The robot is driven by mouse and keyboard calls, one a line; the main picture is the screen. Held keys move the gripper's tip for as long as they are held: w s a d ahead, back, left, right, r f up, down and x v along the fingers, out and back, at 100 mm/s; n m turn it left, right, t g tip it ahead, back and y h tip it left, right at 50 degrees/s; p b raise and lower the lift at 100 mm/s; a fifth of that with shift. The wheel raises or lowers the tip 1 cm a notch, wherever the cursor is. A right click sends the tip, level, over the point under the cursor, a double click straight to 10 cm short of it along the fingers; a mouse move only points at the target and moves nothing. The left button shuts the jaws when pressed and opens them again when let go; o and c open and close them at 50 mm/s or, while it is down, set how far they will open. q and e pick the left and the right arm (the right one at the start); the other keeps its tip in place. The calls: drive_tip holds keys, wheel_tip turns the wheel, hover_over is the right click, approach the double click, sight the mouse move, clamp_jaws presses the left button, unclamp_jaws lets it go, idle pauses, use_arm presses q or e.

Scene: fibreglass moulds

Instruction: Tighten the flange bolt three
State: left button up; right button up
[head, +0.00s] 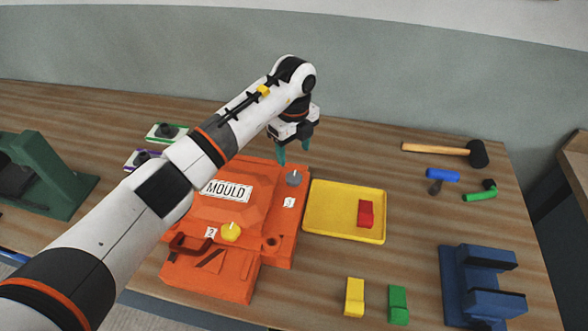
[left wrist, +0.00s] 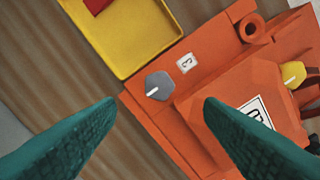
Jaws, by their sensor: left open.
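The orange mould (head: 240,190) lies on the wooden table. Flange bolt three is a grey hexagonal head (head: 293,178) with a white pointer line, beside the "3" label (head: 289,202) on the mould's right flange. It also shows in the left wrist view (left wrist: 158,86), between my fingers in the picture. My left gripper (head: 294,152) is open and empty, with its green fingers pointing down above and slightly behind the bolt. In the wrist view the fingertips (left wrist: 159,100) stand apart and do not visibly touch the bolt. My right gripper is not in view.
A yellow bolt (head: 231,232) sits by the "2" label, with an open flange hole (head: 271,241) to its right. A yellow tray (head: 325,225) holding a red block (head: 366,214) is right of the mould. A mallet (head: 450,149) and blue fixture (head: 475,285) lie farther right.

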sight(294, 176)
use_arm(q)
wheel_tip(294, 176, down, 9)
drive_tip(key=shift+f+p, duration=0.15)
drive_tip(key=shift+p, duration=0.65)
drive_tip(key=shift+c, duration=0.5)
drive_tip(key=c, duration=0.9)
drive_tip(key=shift+o, duration=0.2)
